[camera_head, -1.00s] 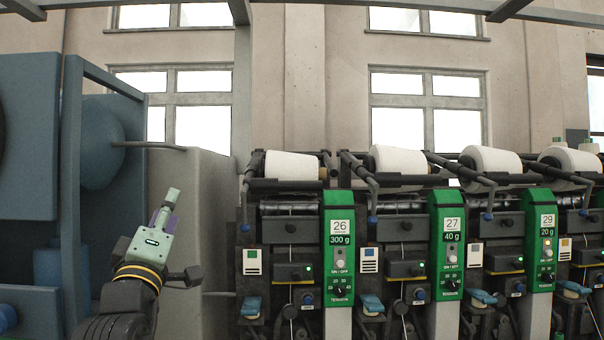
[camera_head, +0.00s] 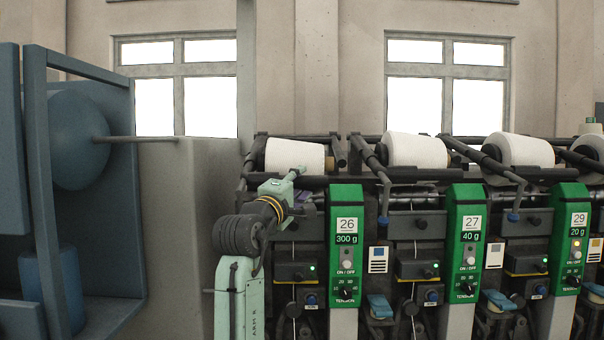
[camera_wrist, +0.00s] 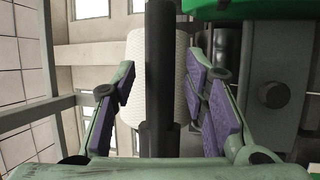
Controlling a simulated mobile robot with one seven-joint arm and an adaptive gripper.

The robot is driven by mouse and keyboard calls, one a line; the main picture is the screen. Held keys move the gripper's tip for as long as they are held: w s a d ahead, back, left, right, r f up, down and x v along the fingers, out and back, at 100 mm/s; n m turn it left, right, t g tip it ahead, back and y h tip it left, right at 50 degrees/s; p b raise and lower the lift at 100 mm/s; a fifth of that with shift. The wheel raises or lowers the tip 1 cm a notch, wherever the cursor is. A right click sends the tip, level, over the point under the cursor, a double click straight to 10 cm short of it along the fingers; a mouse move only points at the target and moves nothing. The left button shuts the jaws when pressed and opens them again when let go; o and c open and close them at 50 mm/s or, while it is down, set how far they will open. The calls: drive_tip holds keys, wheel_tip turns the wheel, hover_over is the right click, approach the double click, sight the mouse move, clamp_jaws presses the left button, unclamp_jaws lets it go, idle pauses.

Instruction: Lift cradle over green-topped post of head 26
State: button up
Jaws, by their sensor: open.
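Head 26 has a green-topped post (camera_head: 345,240) with a "26" and "300 g" label. A white cone (camera_head: 296,154) lies above and left of it, between the dark arms of the cradle (camera_head: 338,152). A dark bar (camera_head: 312,183) crosses in front of the cone. My gripper (camera_head: 297,173) is at this bar, left of the post. In the wrist view my gripper (camera_wrist: 160,65) is open, its purple-padded fingers on either side of a dark bar (camera_wrist: 160,125), with gaps showing. The cone (camera_wrist: 135,75) shows behind the bar. Finger contact is not visible.
Heads 27 (camera_head: 465,240) and 29 (camera_head: 573,240) stand to the right with their own cones. A grey wall-like block (camera_head: 180,230) and blue machinery (camera_head: 80,200) stand at the left. The green post top (camera_wrist: 225,8) is close by in the wrist view.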

drive_tip(key=shift+x, duration=1.05)
clamp_jaws()
